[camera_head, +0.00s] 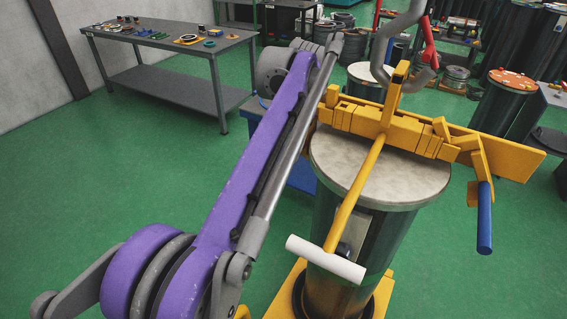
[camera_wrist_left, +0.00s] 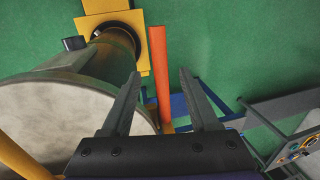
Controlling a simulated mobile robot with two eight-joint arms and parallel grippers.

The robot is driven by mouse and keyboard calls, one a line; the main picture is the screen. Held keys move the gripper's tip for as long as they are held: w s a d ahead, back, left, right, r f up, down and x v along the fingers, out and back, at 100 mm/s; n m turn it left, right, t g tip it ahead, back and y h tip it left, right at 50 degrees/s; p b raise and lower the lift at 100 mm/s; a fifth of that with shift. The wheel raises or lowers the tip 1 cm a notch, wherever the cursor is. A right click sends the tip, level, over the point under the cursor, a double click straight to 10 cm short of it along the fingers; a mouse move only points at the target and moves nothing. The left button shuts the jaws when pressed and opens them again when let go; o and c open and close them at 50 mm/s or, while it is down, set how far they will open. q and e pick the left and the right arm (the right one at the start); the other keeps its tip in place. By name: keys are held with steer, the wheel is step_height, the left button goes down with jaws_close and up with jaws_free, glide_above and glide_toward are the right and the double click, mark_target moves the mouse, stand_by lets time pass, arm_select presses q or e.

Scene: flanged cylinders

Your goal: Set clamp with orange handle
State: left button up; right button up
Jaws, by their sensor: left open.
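The orange handle (camera_wrist_left: 160,75) is an upright bar in the left wrist view. It shows between the two fingers of my left gripper (camera_wrist_left: 159,73), which is open and not closed on it. I cannot tell how deep the bar sits between the fingers. In the head view, a yellow clamp frame (camera_head: 400,130) lies across the pale round lid of a flanged cylinder (camera_head: 385,175). A blue handle (camera_head: 484,218) hangs at its right end, and a white crossbar handle (camera_head: 326,258) is at the front. My purple left arm hides the orange handle and left gripper there.
The cylinder stands on a yellow base (camera_head: 381,300). A grey hook (camera_head: 384,50) is above the frame. A grey workbench (camera_head: 165,37) with small parts stands at the back left. Other drums, one with an orange top (camera_head: 511,80), stand at the right. Green floor is clear at left.

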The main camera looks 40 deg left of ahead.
mark_target(282, 165)
arm_select(q)
steer(key=f, duration=0.3)
steer(key=a+f, duration=0.1)
steer(key=f, duration=0.1)
steer(key=shift+f, duration=0.4)
jaws_close()
stand_by(1.0)
